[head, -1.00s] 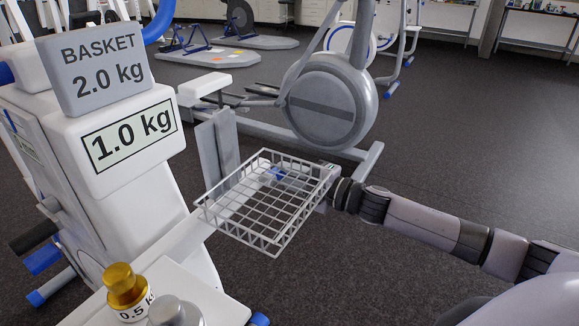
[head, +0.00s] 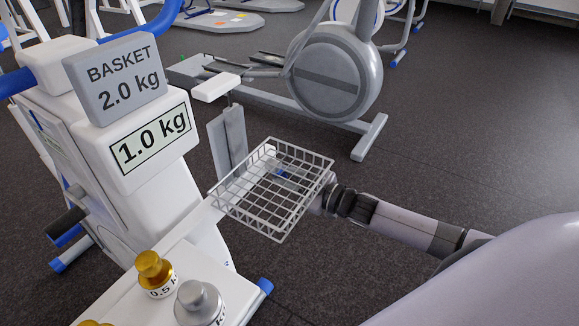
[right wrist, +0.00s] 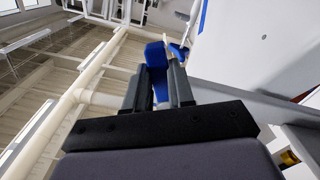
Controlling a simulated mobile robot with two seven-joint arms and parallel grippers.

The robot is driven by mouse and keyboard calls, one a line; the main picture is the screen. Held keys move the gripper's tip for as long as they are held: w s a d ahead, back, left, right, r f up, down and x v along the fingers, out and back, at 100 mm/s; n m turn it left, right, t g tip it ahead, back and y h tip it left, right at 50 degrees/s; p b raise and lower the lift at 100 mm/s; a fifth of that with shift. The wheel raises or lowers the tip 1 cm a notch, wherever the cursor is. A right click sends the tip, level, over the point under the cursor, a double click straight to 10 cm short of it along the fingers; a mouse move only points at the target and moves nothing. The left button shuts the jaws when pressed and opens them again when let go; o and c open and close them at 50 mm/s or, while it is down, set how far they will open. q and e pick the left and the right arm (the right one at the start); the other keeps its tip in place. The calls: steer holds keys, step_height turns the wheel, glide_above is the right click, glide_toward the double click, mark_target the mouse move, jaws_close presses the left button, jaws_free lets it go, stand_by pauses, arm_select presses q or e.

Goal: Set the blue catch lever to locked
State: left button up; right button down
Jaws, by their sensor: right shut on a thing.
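The blue catch lever (right wrist: 156,56) shows between the two dark fingers of my right gripper (right wrist: 159,84) in the right wrist view. The fingers are closed on it from both sides. In the head view a small blue part (head: 282,172), seen through the basket's mesh, appears to be the same lever. There my right arm comes in from the right, and its fingertips are largely hidden behind the wire basket (head: 240,212). I cannot tell the lever's exact setting. My left gripper is not in view.
The ergometer (head: 145,205) stands at left with a "BASKET 2.0 kg" sign (head: 118,75) and a "1.0 kg" panel (head: 151,137). A gold weight (head: 153,268) and a silver weight (head: 199,300) stand on a white shelf. Dark floor at right is open.

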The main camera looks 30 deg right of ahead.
steer(key=shift+s+a+f+m+p, duration=0.15)
steer(key=shift+m+p, duration=0.1)
steer(key=shift+m, duration=0.3)
steer(key=shift+s+a+f+m+p, duration=0.1)
steer(key=shift+a+m+p, duration=0.1)
steer(key=shift+m, duration=0.35)
steer(key=c, duration=1)
jaws_free()
steer(key=shift+o, duration=0.2)
steer(key=v, duration=0.7)
steer(key=shift+p, duration=0.45)
